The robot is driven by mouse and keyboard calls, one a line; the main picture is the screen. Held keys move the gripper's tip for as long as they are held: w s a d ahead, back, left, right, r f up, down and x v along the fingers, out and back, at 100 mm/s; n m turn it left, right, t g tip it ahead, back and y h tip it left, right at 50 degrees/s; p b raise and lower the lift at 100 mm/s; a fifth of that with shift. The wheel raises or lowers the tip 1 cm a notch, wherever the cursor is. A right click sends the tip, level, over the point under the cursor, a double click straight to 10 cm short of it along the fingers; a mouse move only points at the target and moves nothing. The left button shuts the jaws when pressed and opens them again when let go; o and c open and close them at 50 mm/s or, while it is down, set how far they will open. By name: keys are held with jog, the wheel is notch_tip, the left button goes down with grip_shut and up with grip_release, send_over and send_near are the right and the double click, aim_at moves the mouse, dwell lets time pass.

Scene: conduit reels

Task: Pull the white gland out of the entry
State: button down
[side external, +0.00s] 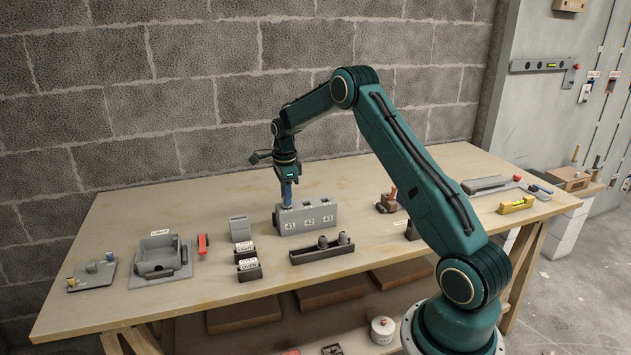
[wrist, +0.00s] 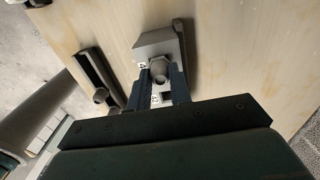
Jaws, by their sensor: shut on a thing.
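The grey entry block (side external: 308,222) stands on the bench with labels 41, 42 and 43 on its front; part of it shows in the wrist view (wrist: 157,42). My gripper (side external: 288,203) points down over the block's left end, above label 41. In the wrist view my gripper (wrist: 163,82) has its blue fingers on either side of a pale round gland (wrist: 158,67), and it is shut on it. The gland looks light grey in the shade. Its lower end and how deep it sits in the entry are hidden. In the side view the fingers hide it.
A dark rail (side external: 322,251) with grey fittings lies in front of the block. Two small labelled holders (side external: 247,259) and a grey box (side external: 239,229) stand to the left. A grey fixture (side external: 161,261) and a red tool (side external: 203,244) are farther left. The bench behind the block is clear.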

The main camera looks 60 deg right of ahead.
jog(key=shift+r, duration=0.85)
dwell(0.7)
jog(key=shift+r, duration=1)
jog(key=shift+r, duration=0.45)
jog(key=shift+r, duration=0.75)
jog(key=shift+r, duration=0.2)
